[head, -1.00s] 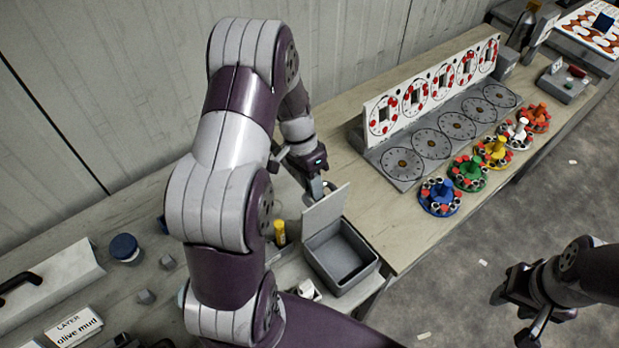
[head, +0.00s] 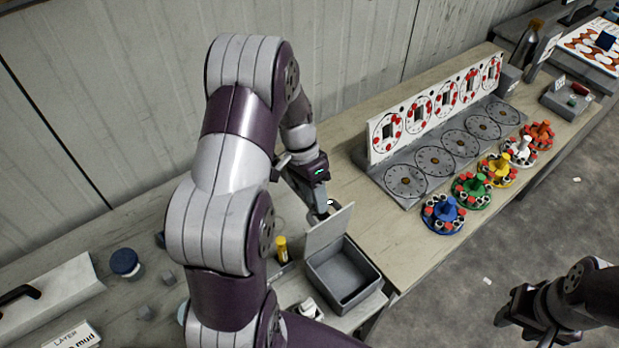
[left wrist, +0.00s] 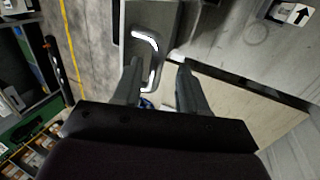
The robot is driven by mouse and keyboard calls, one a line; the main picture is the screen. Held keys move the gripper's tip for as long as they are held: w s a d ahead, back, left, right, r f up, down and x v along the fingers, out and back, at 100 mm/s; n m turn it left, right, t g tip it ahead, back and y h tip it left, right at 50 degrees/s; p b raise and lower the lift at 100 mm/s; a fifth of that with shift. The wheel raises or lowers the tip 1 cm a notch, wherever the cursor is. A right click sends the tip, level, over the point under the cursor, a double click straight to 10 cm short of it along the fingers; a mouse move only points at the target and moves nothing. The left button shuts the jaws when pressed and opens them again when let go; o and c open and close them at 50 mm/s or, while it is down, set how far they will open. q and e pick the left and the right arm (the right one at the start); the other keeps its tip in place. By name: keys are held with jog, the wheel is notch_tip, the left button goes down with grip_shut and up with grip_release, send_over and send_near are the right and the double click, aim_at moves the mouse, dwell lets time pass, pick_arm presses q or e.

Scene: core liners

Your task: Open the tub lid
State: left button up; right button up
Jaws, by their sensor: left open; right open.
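The grey tub (head: 362,293) stands at the table's front edge in the head view, its top open. Its lid (head: 330,228) stands raised, roughly upright, along the tub's back left side. My left gripper (head: 325,210) is open just behind the lid's upper edge. In the left wrist view, a shiny bent handle (left wrist: 152,55) on a grey panel lies between and beyond the open fingers of my left gripper (left wrist: 158,75). I cannot tell whether a finger touches the handle. My right gripper (head: 512,330) is open, empty and away from the tub, over the floor side.
A grey rack (head: 412,198) with a white dial panel stands at the back right. Several coloured discs, one blue (head: 443,213), line the front edge. A yellow cylinder (head: 282,248) and a white item (head: 312,308) are left of the tub. Bare table lies between tub and rack.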

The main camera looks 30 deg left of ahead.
pick_arm(q)
jog(key=p+v, duration=0.8)
jog(key=v, duration=0.2)
jog(key=shift+a+r, duration=0.2)
